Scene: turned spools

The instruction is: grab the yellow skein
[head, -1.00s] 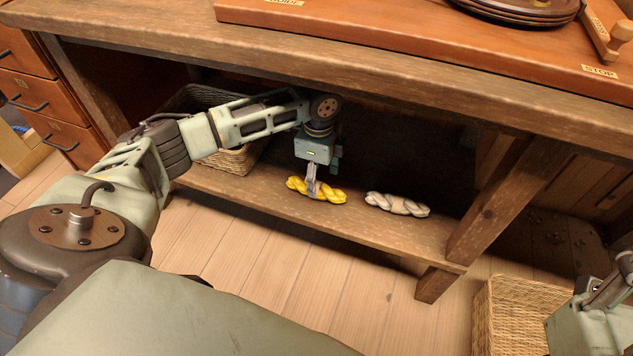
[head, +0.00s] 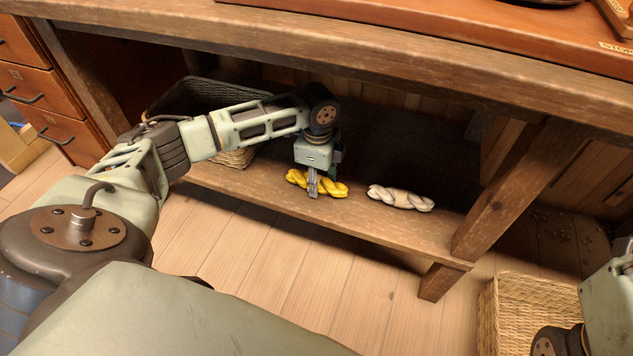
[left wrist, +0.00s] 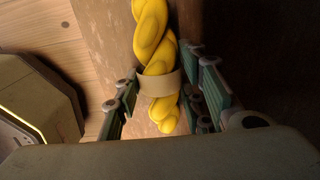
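The yellow skein (head: 330,188) is a twisted hank with a pale band, lying on the low shelf under the bench. My left gripper (head: 313,187) points down over its middle. In the left wrist view the yellow skein (left wrist: 154,40) runs between my left gripper's fingers (left wrist: 160,95), one on each side of the band. The fingers stand apart, with a small gap visible on the left side; contact on the right side is unclear. Part of my right arm shows at the lower right of the head view, but its fingers do not.
A cream skein (head: 400,198) lies on the shelf (head: 400,228) to the right. A dark wicker basket (head: 200,97) stands behind my left arm. The bench top (head: 400,75) overhangs the shelf, and a bench leg (head: 505,195) stands at right. Another wicker basket (head: 515,310) is on the floor.

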